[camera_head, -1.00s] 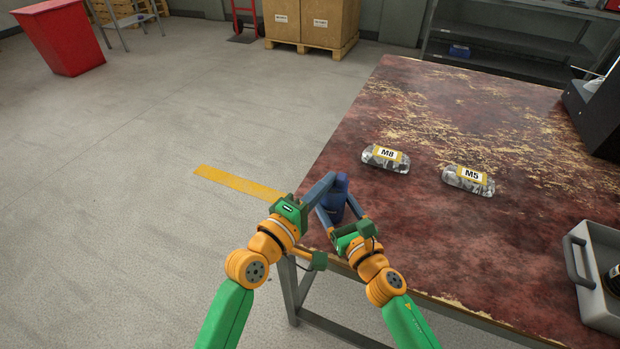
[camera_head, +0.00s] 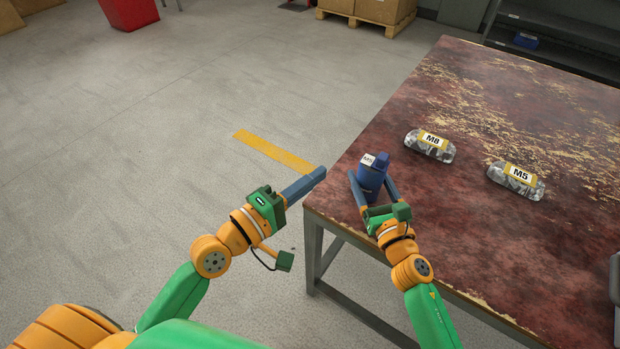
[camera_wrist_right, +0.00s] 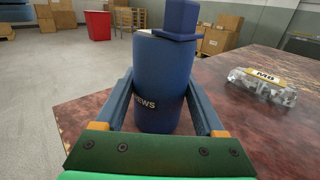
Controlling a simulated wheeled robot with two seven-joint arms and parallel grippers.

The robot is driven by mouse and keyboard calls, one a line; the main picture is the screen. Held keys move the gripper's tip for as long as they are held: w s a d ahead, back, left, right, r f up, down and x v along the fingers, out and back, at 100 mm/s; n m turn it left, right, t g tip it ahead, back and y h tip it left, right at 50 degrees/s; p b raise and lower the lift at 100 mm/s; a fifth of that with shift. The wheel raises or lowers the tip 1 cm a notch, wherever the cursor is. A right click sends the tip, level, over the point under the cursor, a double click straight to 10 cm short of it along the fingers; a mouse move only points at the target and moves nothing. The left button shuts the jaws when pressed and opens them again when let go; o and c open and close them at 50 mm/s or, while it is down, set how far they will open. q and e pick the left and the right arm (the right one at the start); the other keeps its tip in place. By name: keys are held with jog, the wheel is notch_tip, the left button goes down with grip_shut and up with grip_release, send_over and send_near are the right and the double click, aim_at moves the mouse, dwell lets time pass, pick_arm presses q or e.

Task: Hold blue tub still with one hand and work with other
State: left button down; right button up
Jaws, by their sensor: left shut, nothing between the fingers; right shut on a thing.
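The blue tub (camera_head: 371,182) stands upright near the left corner of the worn red table (camera_head: 480,235). My right gripper (camera_head: 372,190) is shut on the tub, one finger on each side. My left gripper (camera_head: 320,174) is shut and empty, to the left of the tub and apart from it, at the table's left edge.
Two clear bags of hardware lie right of the tub, one marked M8 (camera_head: 430,146) and one marked M5 (camera_head: 516,180). A yellow floor strip (camera_head: 272,150) lies left of the table. Boxes on a pallet (camera_head: 368,10) stand far behind.

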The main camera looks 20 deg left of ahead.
pick_arm(q)
jog(key=shift+s+a, duration=0.2)
jog(key=shift+s, duration=0.25)
pick_arm(e)
jog(key=o, duration=1.5)
